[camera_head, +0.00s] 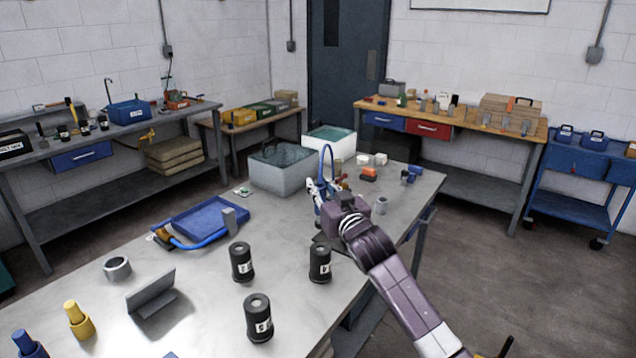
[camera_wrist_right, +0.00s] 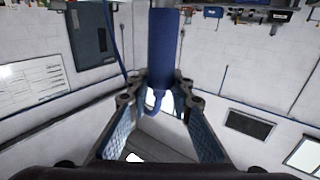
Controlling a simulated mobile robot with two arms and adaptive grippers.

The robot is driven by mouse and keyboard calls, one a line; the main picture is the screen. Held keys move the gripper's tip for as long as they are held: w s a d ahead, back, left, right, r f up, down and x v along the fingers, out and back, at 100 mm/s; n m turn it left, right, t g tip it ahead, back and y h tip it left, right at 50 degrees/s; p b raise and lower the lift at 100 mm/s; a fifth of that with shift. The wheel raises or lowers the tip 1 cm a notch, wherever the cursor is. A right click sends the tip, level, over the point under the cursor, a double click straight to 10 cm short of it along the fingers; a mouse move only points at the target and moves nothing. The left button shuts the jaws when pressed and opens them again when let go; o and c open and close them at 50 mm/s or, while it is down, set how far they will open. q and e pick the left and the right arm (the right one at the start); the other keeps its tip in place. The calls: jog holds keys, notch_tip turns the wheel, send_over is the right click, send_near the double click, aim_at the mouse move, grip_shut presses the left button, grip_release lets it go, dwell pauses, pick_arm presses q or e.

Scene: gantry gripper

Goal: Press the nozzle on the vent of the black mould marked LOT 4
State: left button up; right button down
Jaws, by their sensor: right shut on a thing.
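Three black cylindrical moulds with white labels stand upright on the grey table: one at the left (camera_head: 241,262), one at the right (camera_head: 319,262) and one in front (camera_head: 258,318). Their label marks are too small to read surely. The front and left ones show pale round tops. My right gripper (camera_head: 325,195) is beyond the right mould, at the table's right side. In the wrist view my right gripper (camera_wrist_right: 157,98) is shut on a blue cylindrical nozzle (camera_wrist_right: 164,50). A blue hose loop (camera_head: 325,158) rises above the gripper in the head view. My left gripper is not in view.
A blue tray (camera_head: 207,219) and a blue hose (camera_head: 200,241) lie behind the moulds. A grey angle plate (camera_head: 152,292), a metal ring (camera_head: 117,268) and a yellow stepped piece (camera_head: 78,320) stand at left. Grey bins (camera_head: 280,176) stand at the back.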

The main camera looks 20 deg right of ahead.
aim_at(322, 196)
jog(key=shift+f, duration=0.15)
jog(key=shift+w+d+f, duration=0.1)
jog(key=shift+f, duration=0.2)
jog(key=f+b, duration=0.2)
jog(key=shift+w+d+f+b, duration=0.2)
jog(key=shift+f+b, duration=0.05)
jog(key=shift+b, duration=0.05)
notch_tip(322, 196, down, 2)
jog(key=b, duration=0.2)
jog(key=shift+s+a+f+b, duration=0.15)
jog(key=shift+f+b, duration=0.05)
jog(key=shift+b, duration=0.1)
jog(key=shift+f+b, duration=0.35)
jog(key=shift+f, duration=0.05)
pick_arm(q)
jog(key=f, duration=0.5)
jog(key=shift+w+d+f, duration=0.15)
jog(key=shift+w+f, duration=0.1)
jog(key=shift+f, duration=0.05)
pick_arm(e)
jog(key=shift+r, duration=0.1)
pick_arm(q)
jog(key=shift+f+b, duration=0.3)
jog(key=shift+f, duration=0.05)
pick_arm(e)
jog(key=shift+f, duration=0.8)
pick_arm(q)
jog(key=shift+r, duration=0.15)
pick_arm(e)
jog(key=shift+r, duration=0.1)
